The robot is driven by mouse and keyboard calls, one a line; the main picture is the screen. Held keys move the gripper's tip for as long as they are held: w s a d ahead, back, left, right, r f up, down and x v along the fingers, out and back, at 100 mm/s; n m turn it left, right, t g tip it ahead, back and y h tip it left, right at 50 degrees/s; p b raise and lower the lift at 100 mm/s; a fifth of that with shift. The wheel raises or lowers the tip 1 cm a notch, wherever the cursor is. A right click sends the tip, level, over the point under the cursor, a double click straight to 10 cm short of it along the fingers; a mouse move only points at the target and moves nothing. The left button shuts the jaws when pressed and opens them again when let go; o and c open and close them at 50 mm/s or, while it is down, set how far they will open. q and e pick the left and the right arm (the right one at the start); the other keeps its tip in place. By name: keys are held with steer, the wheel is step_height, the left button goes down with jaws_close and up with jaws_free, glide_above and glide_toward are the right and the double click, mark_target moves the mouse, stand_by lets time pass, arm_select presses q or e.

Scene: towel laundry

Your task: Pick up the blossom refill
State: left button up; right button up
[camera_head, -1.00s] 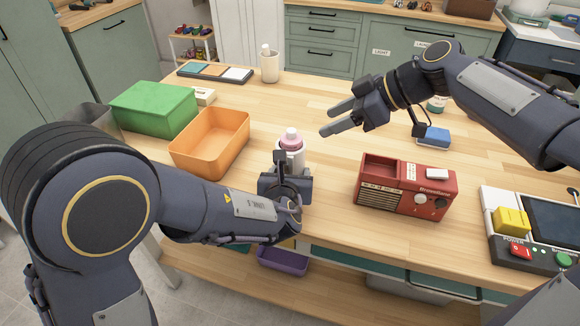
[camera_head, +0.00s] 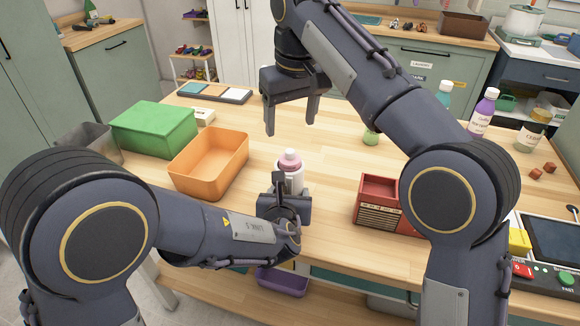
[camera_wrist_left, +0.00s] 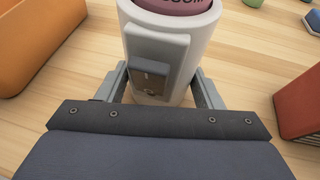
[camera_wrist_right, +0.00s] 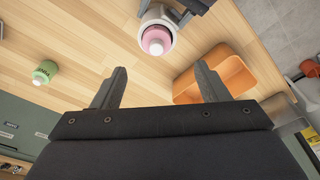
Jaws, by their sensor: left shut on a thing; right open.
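The blossom refill (camera_head: 289,159), a pink bottle with a pale cap, sits upright in a white cylindrical holder (camera_head: 296,180) on the table. Its pink side with partly visible lettering shows in the left wrist view (camera_wrist_left: 175,5). My left gripper (camera_head: 280,188) is shut around the white holder (camera_wrist_left: 180,30), low on its body. My right gripper (camera_head: 291,126) is open and empty, pointing down above and behind the refill. In the right wrist view the refill (camera_wrist_right: 155,40) lies beyond the open fingers (camera_wrist_right: 161,70), apart from them.
An orange bin (camera_head: 209,165) and a green box (camera_head: 153,130) stand at the left. A red radio (camera_head: 376,215) stands right of the holder, partly hidden by my right arm.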

mark_target(290, 151)
steer(key=f, duration=0.4)
steer(key=shift+w+a+f, duration=0.15)
steer(key=shift+w+f, duration=0.1)
steer(key=shift+w, duration=0.1)
steer(key=shift+w+f, duration=0.2)
steer(key=shift+f, duration=0.65)
steer(key=shift+w+f, duration=0.15)
steer(key=shift+f, duration=0.75)
steer(key=shift+w+f, duration=0.2)
steer(key=shift+f, duration=0.65)
steer(key=c, duration=1.1)
steer(key=shift+r, duration=5.05)
arm_select(q)
steer(key=o, duration=1.2)
steer(key=shift+o, duration=0.2)
